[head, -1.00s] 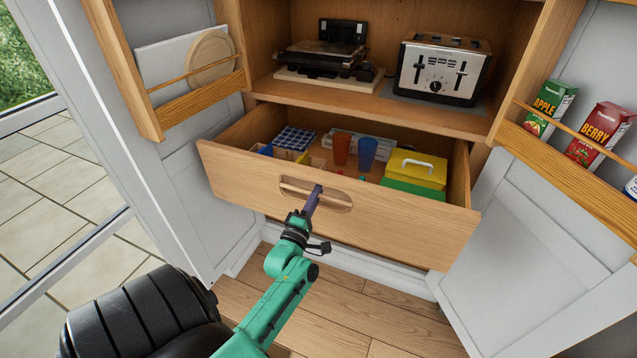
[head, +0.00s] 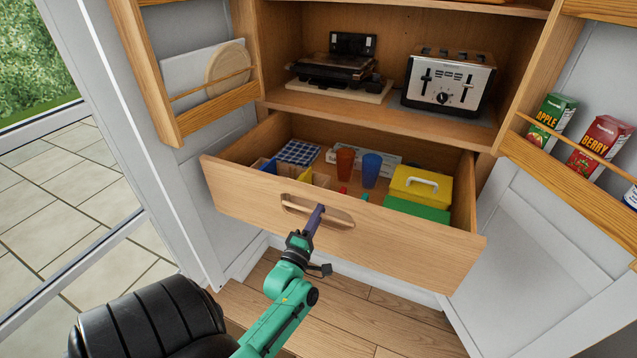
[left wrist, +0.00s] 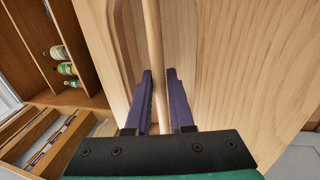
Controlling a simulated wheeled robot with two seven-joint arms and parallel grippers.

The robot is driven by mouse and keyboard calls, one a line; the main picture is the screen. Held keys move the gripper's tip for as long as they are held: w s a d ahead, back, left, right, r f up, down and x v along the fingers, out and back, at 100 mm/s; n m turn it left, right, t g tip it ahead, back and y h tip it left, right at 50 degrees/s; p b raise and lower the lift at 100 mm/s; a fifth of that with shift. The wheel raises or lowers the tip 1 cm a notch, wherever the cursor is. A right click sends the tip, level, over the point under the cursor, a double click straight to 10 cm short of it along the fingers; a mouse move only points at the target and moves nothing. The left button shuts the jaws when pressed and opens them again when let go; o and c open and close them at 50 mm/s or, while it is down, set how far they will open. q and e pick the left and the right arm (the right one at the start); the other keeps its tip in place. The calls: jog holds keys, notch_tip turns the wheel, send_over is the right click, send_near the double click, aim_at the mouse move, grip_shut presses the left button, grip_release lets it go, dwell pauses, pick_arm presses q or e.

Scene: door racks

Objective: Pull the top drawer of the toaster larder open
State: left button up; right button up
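The top drawer (head: 400,248) of the larder stands pulled out below the toaster shelf, its inside showing. Its wooden front has an oblong cut-out handle (head: 337,222). My left gripper (head: 318,212) is at this handle, reaching up from below. In the left wrist view the two purple fingers (left wrist: 160,75) stand on either side of a narrow wooden bar (left wrist: 153,35), the edge of the handle, and close on it. The toaster (head: 447,80) stands on the shelf above. My right gripper is in neither view.
The drawer holds a yellow box (head: 420,185), a red cup (head: 345,161), a blue cup (head: 371,168) and other items. Open doors with racks flank it; the right rack carries juice cartons (head: 600,145). Wooden floor (head: 345,320) lies clear below.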

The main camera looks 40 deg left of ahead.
pick_arm(q)
jog(key=shift+o, duration=1.1)
jog(key=b+v, duration=0.1)
jog(key=v, duration=1.3)
jog(key=shift+s+b, duration=0.25)
jog(key=shift+b, duration=0.1)
jog(key=shift+d, duration=0.1)
